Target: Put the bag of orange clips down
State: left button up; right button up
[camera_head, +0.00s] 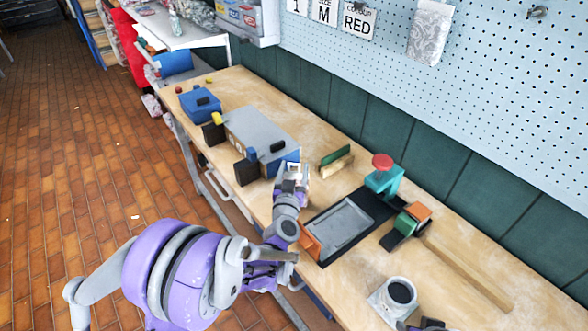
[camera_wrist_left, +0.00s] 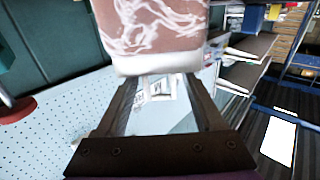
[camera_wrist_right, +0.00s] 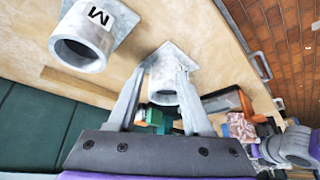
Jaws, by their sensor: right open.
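The bag of orange clips (camera_wrist_left: 160,30), reddish-brown with white swirls and a pale edge, fills the top of the left wrist view. My left gripper (camera_head: 293,172) is shut on its pale edge and holds it over the workbench (camera_head: 330,116), beside the grey-topped box. The bag also shows in the right wrist view (camera_wrist_right: 240,126), near my left arm. In the head view the gripper mostly hides it. My right gripper (camera_wrist_right: 165,100) is open, its fingers apart in front of a grey flange (camera_wrist_right: 168,80); I cannot tell whether they touch it.
A grey-topped box (camera_head: 262,130) and a blue box (camera_head: 200,103) stand left on the bench. A dark tray with a grey plate (camera_head: 342,226), a green stand with a red top (camera_head: 383,178) and an orange-topped block (camera_head: 418,211) are at right. A wooden strip (camera_head: 465,270) lies beyond.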

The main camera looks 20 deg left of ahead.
pick_arm(q)
jog(key=shift+o, duration=0.2)
jog(key=shift+w+r, duration=0.1)
jog(key=shift+r, duration=0.05)
pick_arm(e)
jog(key=shift+w+r, duration=0.1)
jog(key=shift+r, duration=0.05)
